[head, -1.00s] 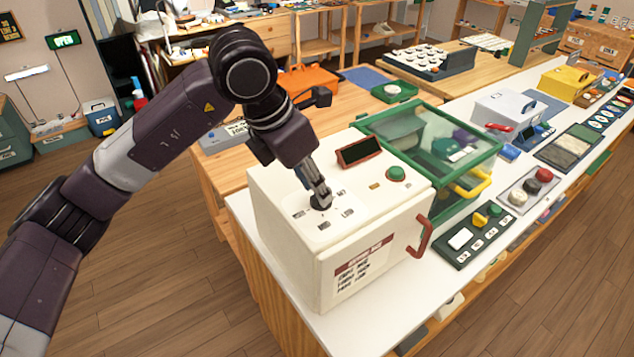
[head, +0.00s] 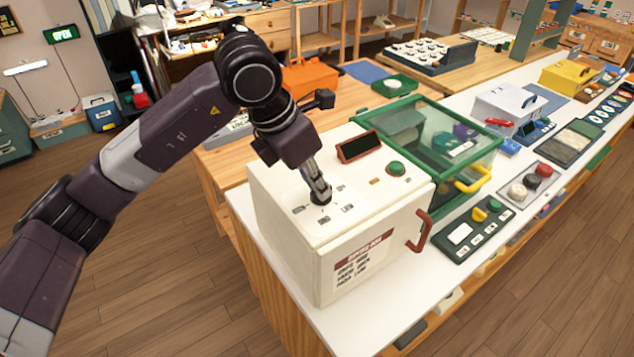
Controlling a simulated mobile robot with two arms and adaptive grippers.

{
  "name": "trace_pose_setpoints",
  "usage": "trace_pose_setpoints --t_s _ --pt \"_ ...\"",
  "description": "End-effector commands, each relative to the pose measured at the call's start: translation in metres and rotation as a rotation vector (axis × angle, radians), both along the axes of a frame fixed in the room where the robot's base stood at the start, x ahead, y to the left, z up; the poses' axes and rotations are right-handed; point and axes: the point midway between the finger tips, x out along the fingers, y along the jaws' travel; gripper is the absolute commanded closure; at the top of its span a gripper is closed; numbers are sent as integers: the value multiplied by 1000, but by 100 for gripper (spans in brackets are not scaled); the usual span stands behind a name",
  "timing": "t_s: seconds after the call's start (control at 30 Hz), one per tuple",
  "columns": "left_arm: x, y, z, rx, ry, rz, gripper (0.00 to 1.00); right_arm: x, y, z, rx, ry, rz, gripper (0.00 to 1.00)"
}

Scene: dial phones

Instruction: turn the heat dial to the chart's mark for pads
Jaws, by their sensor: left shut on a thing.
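The heat dial (head: 321,201) is a small dark knob on top of the cream box (head: 290,240), with small dark marks around it. My left gripper (head: 320,192) points down and is shut on the dial, hiding much of it. The chart (head: 364,262), with a red heading and several dark lines, is on the box's front; its words are too small to read surely. I cannot tell which mark the dial points to. My right gripper is out of view.
A dark display (head: 359,146) and a green button (head: 396,168) are on the box top. A panel with knobs (head: 475,232) lies to the right.

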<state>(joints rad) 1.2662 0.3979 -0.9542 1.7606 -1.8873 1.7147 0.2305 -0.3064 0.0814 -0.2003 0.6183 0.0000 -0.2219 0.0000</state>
Motion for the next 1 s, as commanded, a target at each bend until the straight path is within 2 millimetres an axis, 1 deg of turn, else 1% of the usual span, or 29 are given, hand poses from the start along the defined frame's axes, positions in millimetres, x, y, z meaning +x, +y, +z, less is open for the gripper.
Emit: trace_pose_setpoints --t_s 0.27,0.6,0.8,1.0 --pt "3 2 -1 0 -3 -106 100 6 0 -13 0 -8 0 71" --pt "6 2 0 -2 -4 -398 100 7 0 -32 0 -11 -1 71" --pt "7 2 2 -3 -3 -588 100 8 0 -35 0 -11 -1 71" --pt "9 1 3 -3 -4 -760 100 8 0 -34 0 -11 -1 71"
